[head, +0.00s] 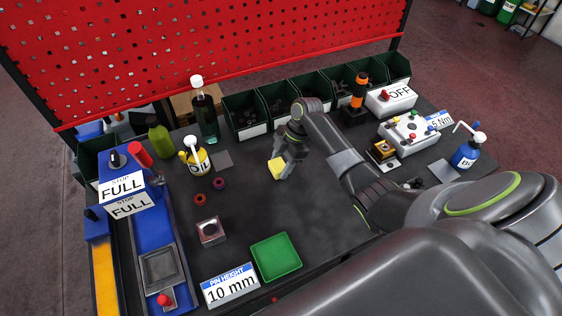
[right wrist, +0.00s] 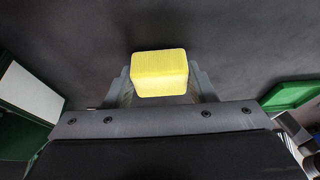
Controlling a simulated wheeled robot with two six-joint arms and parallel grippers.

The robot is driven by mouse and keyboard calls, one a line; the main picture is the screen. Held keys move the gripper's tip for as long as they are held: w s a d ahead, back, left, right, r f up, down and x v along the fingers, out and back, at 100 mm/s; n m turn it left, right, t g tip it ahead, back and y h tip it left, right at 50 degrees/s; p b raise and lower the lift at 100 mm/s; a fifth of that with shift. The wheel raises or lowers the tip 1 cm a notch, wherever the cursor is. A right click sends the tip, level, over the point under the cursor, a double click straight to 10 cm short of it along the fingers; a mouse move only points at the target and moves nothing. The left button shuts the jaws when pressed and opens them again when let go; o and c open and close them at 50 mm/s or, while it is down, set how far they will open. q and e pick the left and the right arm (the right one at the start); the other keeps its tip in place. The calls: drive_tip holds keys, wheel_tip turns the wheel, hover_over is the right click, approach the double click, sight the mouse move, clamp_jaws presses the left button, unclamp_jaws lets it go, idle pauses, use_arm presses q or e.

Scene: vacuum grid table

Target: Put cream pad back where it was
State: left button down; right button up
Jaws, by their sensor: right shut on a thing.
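The cream pad is a small pale-yellow block (head: 277,169) near the middle of the dark table. It also shows in the right wrist view as a yellow block (right wrist: 160,72) between the two fingers. My right gripper (head: 283,163) is shut on the pad and points down at the table. Whether the pad touches the table or hangs just above it I cannot tell. My left gripper is not in the head view.
A grey square (head: 222,160) lies beside the yellow oil bottle (head: 194,158); another grey square (head: 443,171) lies by the blue bottle (head: 467,153). A green tray (head: 276,257) stands at the front. Dark green bins (head: 246,118) line the back. The table around the pad is clear.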

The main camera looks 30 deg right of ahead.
drive_tip(key=shift+f, duration=0.2)
drive_tip(key=o, duration=0.9)
drive_tip(key=shift+r, duration=0.15)
drive_tip(key=shift+d+r, duration=0.15)
drive_tip(key=shift+r, duration=0.1)
drive_tip(key=b+v, duration=0.3)
drive_tip(key=v, duration=0.8)
drive_tip(key=shift+r, duration=0.2)
